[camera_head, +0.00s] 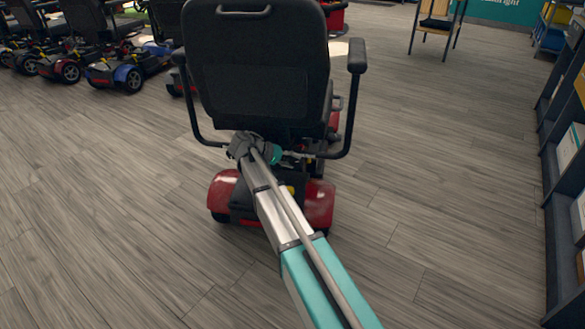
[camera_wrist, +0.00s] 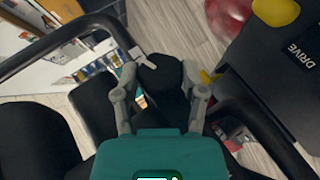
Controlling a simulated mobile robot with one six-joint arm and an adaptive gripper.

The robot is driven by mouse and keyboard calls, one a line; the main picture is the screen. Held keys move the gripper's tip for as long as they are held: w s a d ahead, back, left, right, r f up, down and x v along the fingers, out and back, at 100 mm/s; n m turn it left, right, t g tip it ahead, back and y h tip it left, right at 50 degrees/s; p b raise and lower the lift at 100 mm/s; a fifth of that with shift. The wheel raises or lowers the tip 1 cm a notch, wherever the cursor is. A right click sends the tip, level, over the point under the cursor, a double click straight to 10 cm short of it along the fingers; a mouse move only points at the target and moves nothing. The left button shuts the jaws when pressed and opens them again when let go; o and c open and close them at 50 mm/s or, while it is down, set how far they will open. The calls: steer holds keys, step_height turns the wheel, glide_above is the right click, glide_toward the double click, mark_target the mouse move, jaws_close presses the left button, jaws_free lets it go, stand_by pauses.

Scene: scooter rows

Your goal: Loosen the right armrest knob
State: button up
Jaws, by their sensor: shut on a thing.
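The red scooter (camera_head: 318,203) is seen from behind, with its black seat (camera_head: 255,65) upright. The right armrest (camera_head: 357,55) stands on a bent black tube that runs down and in under the seat. My gripper (camera_head: 291,156) is behind and below the seat back, at the inner end of that tube. In the wrist view my gripper (camera_wrist: 160,76) has its two grey fingers on either side of a dark knob (camera_wrist: 162,80) and is shut on it. The knob is too small and covered to make out in the head view.
In the wrist view a black box marked DRIVE (camera_wrist: 295,50) and a yellow part (camera_wrist: 275,10) are at the right. Shelves (camera_head: 562,150) line the right side. More scooters (camera_head: 125,72) stand at the upper left. The floor around this scooter is clear.

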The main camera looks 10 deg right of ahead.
steer(key=shift+f+h+b, duration=0.15)
steer(key=shift+h+b, duration=0.65)
steer(key=shift+b, duration=0.05)
steer(key=shift+n, duration=0.3)
steer(key=o, duration=1.1)
steer(key=shift+o, duration=0.2)
steer(key=shift+r+y+p, duration=0.3)
steer(key=shift+y+p, duration=0.1)
steer(key=shift+p, duration=0.45)
